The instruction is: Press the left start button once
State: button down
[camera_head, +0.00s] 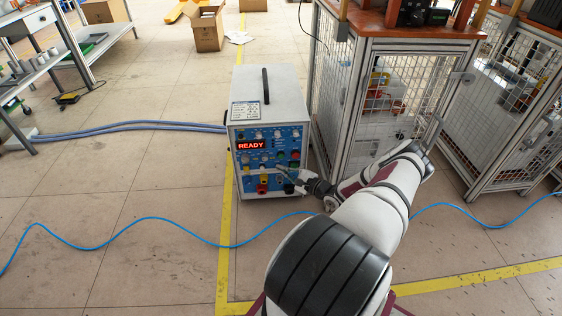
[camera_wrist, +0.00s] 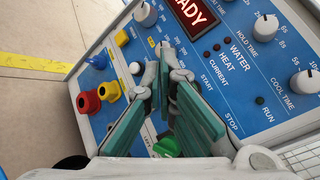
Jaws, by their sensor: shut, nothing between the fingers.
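The induction heater (camera_head: 266,104) is a grey box with a blue front panel and a black top handle. Its red display (camera_head: 251,145) reads READY, and part of it also shows in the wrist view (camera_wrist: 194,12). A small green button (camera_head: 282,154) and red ones sit on the panel's right side. The START and STOP labels (camera_wrist: 208,82) lie just right of my fingers in the wrist view; I cannot make out the start button, which the fingers may hide. My gripper (camera_wrist: 164,58) is shut and empty, its tips close to the panel; contact cannot be told.
Yellow, red and blue knobs or sockets (camera_wrist: 88,102) sit on the panel's lower left. A green knob (camera_wrist: 167,147) shows between my fingers. A mesh-sided cabinet (camera_head: 395,95) stands right of the heater. A blue cable (camera_head: 150,221) crosses the floor. Open floor lies to the left.

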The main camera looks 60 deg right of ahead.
jog(key=shift+w+d+b, duration=1.1)
jog(key=shift+w+d, duration=0.15)
jog(key=shift+d, duration=0.2)
dwell(0.5)
jog(key=shift+w+d, duration=0.25)
jog(key=shift+d, duration=0.1)
jog(key=shift+w+d+b, duration=0.3)
jog(key=shift+b, duration=0.25)
dwell(0.5)
dwell(0.3)
jog(key=shift+s+a+p, duration=0.55)
jog(key=shift+a+p, duration=0.1)
jog(key=shift+p, duration=0.05)
jog(key=shift+s+a+p, duration=1.65)
jog(key=shift+a+p, duration=0.2)
jog(key=shift+a, duration=0.05)
